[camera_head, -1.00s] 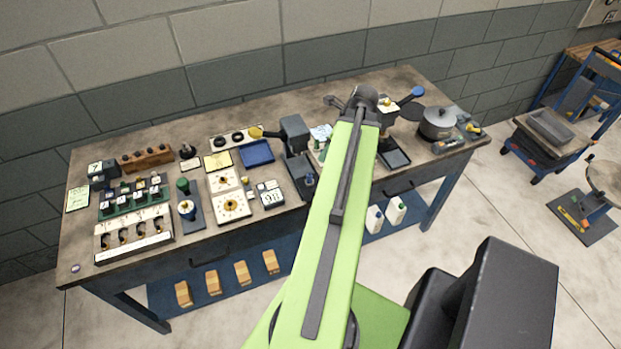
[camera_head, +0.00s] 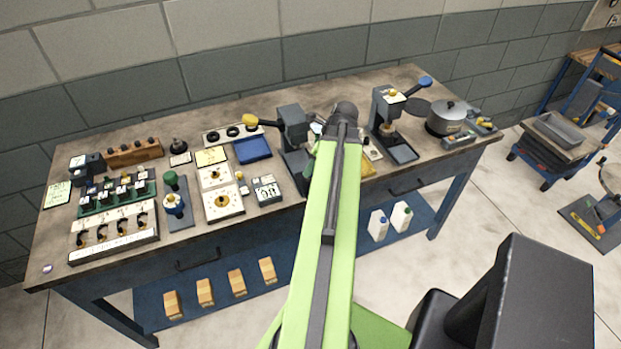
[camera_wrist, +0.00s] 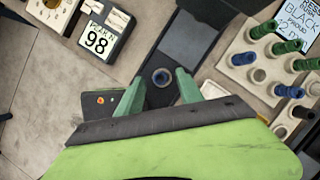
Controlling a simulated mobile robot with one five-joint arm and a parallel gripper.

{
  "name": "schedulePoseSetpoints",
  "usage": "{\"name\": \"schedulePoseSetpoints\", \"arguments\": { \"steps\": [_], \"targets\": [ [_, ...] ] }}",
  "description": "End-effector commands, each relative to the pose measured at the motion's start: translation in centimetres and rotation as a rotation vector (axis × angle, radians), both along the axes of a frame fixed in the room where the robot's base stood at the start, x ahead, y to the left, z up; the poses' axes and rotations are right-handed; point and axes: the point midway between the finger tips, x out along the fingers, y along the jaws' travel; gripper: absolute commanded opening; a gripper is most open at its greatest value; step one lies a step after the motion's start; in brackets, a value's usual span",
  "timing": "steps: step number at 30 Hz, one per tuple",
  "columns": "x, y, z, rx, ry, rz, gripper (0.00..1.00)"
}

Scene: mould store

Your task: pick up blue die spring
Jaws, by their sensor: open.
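My gripper (camera_wrist: 158,86) shows in the wrist view with its two green fingers apart. More blue springs (camera_wrist: 243,58) lie to the right, on a cream rack (camera_wrist: 226,75) with green and black ones. In the head view my green arm hides the gripper and the spring.
A box marked 98 (camera_wrist: 104,30) is at upper left in the wrist view. A dark block with an orange dot (camera_wrist: 100,101) is left of the fingers. In the head view, grey presses (camera_head: 293,135) stand on the crowded workbench (camera_head: 110,248) beside my arm.

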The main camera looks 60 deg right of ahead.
Motion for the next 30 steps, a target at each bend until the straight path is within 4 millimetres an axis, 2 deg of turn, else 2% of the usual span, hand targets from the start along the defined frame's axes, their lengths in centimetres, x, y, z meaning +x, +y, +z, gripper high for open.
{"name": "schedulePoseSetpoints", "arguments": {
  "steps": [1,3,11,21,30],
  "targets": [
    [0.31,0.07,-1.87,0.000,0.000,0.001,0.44],
    [0.70,0.09,-2.63,0.000,0.000,0.000,0.44],
    [0.87,0.12,-2.35,-0.001,0.000,0.000,0.42],
    [0.87,0.13,-2.35,0.000,0.000,0.000,0.00],
    [0.88,0.13,-2.35,0.000,0.000,0.000,0.00]
  ]
}}
